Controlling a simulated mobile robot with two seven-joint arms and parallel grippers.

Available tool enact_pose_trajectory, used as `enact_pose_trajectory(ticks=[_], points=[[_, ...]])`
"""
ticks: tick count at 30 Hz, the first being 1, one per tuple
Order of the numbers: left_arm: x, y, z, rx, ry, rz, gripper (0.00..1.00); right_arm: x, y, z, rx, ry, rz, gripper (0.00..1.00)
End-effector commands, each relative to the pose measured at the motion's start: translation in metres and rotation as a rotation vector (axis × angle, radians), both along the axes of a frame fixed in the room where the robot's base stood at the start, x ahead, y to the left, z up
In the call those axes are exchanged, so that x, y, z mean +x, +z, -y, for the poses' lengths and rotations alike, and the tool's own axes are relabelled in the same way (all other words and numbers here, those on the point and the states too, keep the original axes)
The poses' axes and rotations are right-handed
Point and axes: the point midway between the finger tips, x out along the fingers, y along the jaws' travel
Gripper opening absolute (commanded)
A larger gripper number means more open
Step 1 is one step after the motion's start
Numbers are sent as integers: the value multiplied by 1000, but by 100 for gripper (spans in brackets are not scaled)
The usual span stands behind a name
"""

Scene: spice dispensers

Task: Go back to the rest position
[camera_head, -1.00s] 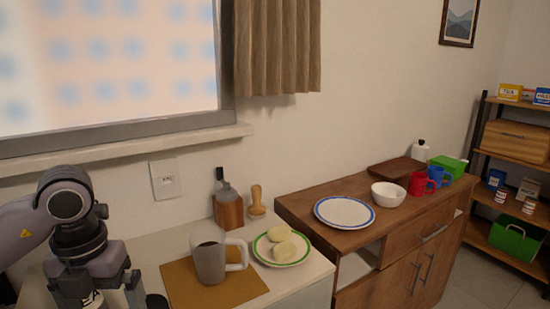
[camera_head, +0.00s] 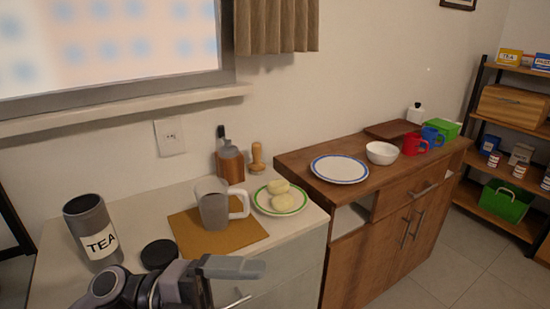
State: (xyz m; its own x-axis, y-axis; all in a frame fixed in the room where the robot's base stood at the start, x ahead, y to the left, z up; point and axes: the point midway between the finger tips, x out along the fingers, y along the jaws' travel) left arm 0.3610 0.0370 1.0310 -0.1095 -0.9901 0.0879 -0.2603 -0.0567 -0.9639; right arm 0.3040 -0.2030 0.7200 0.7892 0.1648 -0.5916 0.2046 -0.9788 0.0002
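One arm, which I take to be my left, reaches in at the bottom left of the head view. Its gripper (camera_head: 232,267) is low in front of the white counter, apart from the objects on it. I see nothing held in it, but cannot make out both fingertips. My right gripper is not in view. A dark grey TEA canister (camera_head: 90,228) stands upright and open at the counter's left. Its round black lid (camera_head: 159,254) lies flat beside it. A grey mug (camera_head: 212,204) stands on a tan mat (camera_head: 187,236).
A green-rimmed plate (camera_head: 264,203) with pale round items stands right of the mug. A wooden holder (camera_head: 230,165) is behind. The wooden cabinet (camera_head: 300,167) carries a blue-rimmed plate (camera_head: 339,169), a white bowl (camera_head: 381,153) and red and blue mugs. Shelves (camera_head: 510,145) stand far right.

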Motion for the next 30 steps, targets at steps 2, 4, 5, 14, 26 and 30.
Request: enact_pose_trajectory(ticks=[2,4,5,14,26,30], points=[[11,4,-2,-161,124,-114,100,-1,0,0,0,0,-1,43],[25,3,-10,-278,248,-213,100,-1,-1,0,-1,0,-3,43],[31,0,-15,-322,306,-260,100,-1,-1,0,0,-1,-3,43],[68,-106,-95,-540,936,-809,100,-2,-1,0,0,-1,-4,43],[-39,-296,-163,-337,1504,-1518,100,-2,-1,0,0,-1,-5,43],[-58,-311,-166,-297,1542,-1592,100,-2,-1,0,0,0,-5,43]])
